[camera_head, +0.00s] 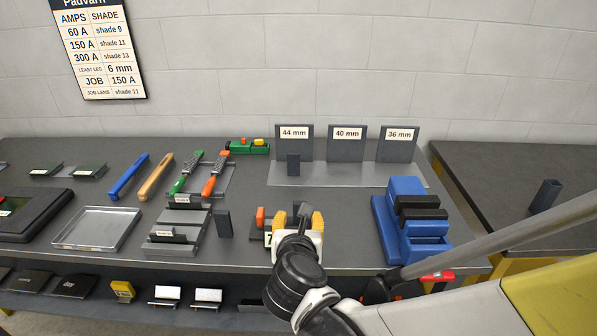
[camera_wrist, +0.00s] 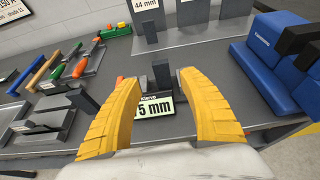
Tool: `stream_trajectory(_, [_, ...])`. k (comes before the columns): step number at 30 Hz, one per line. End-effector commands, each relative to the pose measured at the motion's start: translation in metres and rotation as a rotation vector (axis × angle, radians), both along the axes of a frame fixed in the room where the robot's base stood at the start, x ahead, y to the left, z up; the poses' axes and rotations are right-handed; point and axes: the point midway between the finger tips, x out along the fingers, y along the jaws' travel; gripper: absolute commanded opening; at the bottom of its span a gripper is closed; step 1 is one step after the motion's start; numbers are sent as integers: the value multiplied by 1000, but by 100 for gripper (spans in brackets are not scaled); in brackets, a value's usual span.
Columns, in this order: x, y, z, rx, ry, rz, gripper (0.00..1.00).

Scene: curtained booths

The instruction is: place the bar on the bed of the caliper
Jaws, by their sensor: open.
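The caliper (camera_wrist: 163,105) is a low dark device with a pale display ending in "5 mm"; its first digit is hidden by a finger. In the head view the caliper (camera_head: 257,236) is mostly behind my gripper. A dark upright block (camera_wrist: 162,73) stands at the caliper between my fingers; I cannot tell if it is a bar or a caliper jaw. My gripper (camera_head: 298,218) is open, its yellow fingers (camera_wrist: 158,82) spread at the caliper. A dark bar (camera_head: 223,224) stands upright left of the caliper. Another dark bar (camera_head: 293,165) stands before the 44 mm sign.
Signs for 44 mm (camera_head: 294,133), 40 mm (camera_head: 347,133) and 36 mm (camera_head: 399,135) stand behind a grey plate. A blue vise (camera_head: 385,222) is on the right. A stepped holder (camera_head: 163,247), hand tools and an empty tray (camera_head: 97,229) are on the left. A dark block (camera_head: 545,195) stands on the right table.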

Motion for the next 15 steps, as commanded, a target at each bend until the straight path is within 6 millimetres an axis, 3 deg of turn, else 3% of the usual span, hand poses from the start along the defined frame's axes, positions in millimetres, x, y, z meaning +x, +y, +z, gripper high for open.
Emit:
stream_trajectory(4, [-9,-13,4,86,20,-56,49])
stream_trajectory(7, [-15,-47,6,336,68,-221,49])
stream_trajectory(11, [-42,-111,7,887,132,-615,49])
stream_trajectory(15, [-89,-161,8,1531,127,-1120,49])
